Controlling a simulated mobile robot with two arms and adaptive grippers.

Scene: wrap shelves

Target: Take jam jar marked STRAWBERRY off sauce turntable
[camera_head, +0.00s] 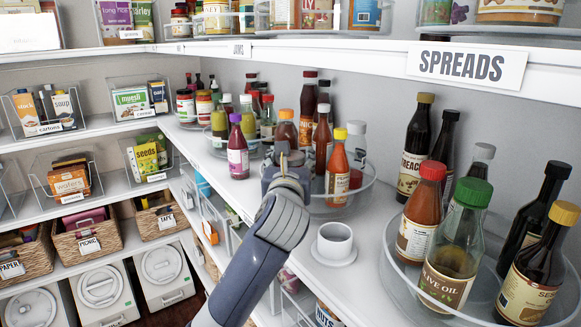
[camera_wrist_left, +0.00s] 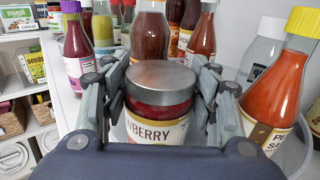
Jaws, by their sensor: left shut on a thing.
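The jam jar (camera_wrist_left: 160,105) shows in the left wrist view with a grey metal lid, red contents and a label whose visible letters read "WBERRY". My left gripper (camera_wrist_left: 160,112) is shut on it, with a finger on each side. In the head view my left gripper (camera_head: 285,160) is at the left part of the clear sauce turntable (camera_head: 345,208), among the bottles, and hides the jar. I cannot tell whether the jar's base touches the turntable. My right gripper is not in view.
A yellow-capped orange sauce bottle (camera_head: 338,165) stands close right of the gripper. A purple bottle (camera_head: 238,150) stands to the left. A white cup on a saucer (camera_head: 335,241) is in front. Another turntable (camera_head: 392,240) with bottles is at the right. The shelf above carries a SPREADS label (camera_head: 460,66).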

